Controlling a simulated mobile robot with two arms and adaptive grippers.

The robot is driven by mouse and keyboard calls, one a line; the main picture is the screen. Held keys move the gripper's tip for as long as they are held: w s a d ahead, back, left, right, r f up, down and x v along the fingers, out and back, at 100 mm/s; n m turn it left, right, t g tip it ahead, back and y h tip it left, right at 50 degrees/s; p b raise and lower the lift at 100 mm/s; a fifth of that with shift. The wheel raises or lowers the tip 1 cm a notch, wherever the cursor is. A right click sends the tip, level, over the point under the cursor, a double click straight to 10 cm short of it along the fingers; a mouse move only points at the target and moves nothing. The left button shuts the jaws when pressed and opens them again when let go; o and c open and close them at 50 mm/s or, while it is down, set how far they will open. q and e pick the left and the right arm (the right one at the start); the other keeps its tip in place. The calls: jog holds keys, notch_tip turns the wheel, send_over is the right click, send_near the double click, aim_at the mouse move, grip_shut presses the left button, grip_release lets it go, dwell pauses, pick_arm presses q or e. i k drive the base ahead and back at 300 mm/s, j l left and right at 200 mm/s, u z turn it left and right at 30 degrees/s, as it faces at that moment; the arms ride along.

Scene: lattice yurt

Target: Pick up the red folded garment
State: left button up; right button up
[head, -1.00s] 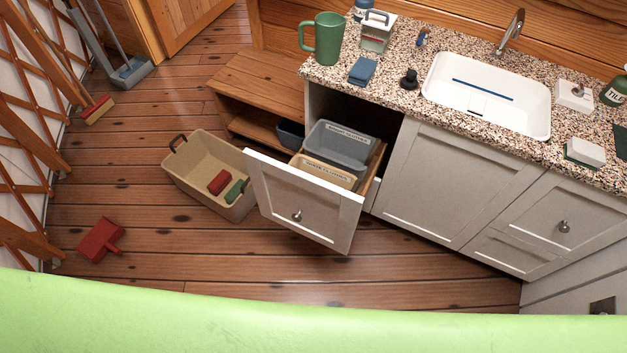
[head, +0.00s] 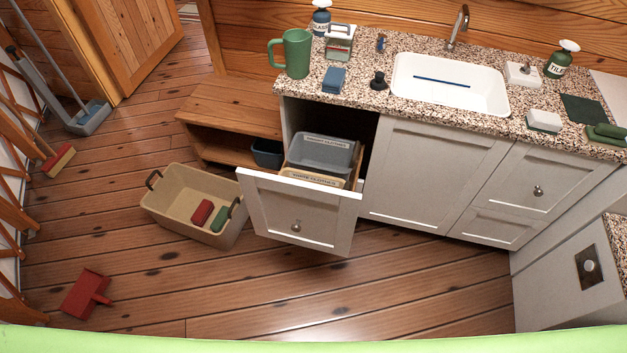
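A small red folded piece (head: 201,213), which looks like the red garment, lies in the beige basket (head: 165,207) on the floor. A green folded piece (head: 219,219) lies right beside it. The basket has dark handles and stands just left of the open white drawer (head: 297,222). A red dustpan-like thing (head: 85,292) lies on the floor at the lower left. Neither of my grippers shows in the head view.
The drawer juts out, holding a grey bin (head: 322,155) and a cream bin (head: 312,180) with labels. A wooden bench (head: 225,108) stands behind the basket. Floorboards in front are clear. A speckled counter (head: 372,104) with a sink runs along the right.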

aim_at(201, 216)
jog(key=k+l+u, duration=0.1)
jog(key=k+u, duration=0.3)
jog(key=u, duration=0.25)
jog(key=k+u, duration=0.15)
jog(key=u, duration=0.2)
jog(key=i+l+z, duration=0.2)
jog(key=i, duration=0.5)
jog(key=i+z, duration=0.2)
jog(key=i, duration=0.5)
jog(key=i+j+z, duration=0.1)
jog(key=j, duration=0.25)
jog(key=i+j, duration=0.3)
jog(key=i+j+z, duration=0.15)
jog(key=j, duration=0.3)
jog(key=i+j+z, duration=0.1)
jog(key=j, duration=0.3)
jog(key=i+j, duration=0.25)
jog(key=j, duration=0.15)
jog(key=i+j+z, duration=0.15)
jog(key=j, duration=0.25)
